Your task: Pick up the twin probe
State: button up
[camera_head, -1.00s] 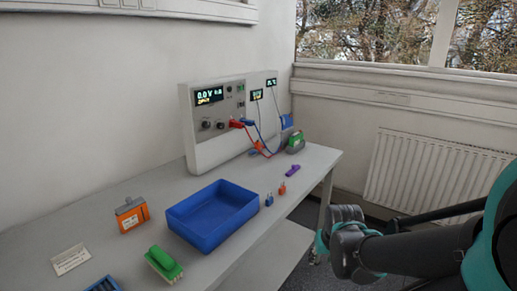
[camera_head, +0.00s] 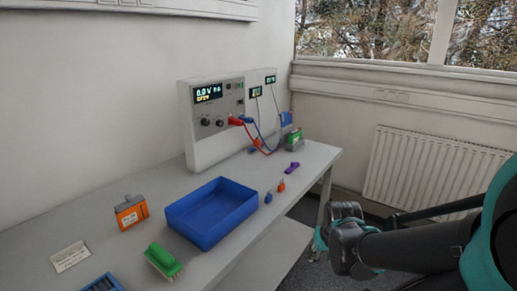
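No object is clearly recognisable as the twin probe. A small purple piece (camera_head: 292,167) lies on the bench near its right end, and it may be the probe, but it is too small to tell. My arm shows at the lower right, beyond the bench's front edge and apart from everything on it. My gripper's fingers are not visible.
The grey bench (camera_head: 115,191) holds a blue tray (camera_head: 186,228), an orange pack (camera_head: 131,213), a green brush (camera_head: 163,262), small blue (camera_head: 268,197) and orange (camera_head: 281,186) clips and a green-grey pack (camera_head: 295,138). Red and blue leads hang from the cycler (camera_head: 215,140) behind.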

aim_at(252, 150)
jog(key=i+l+u, duration=0.1)
jog(key=u, duration=0.55)
jog(key=l+u, duration=0.35)
jog(key=l, duration=0.5)
jog(key=l+u, duration=0.4)
jog(key=l, duration=0.5)
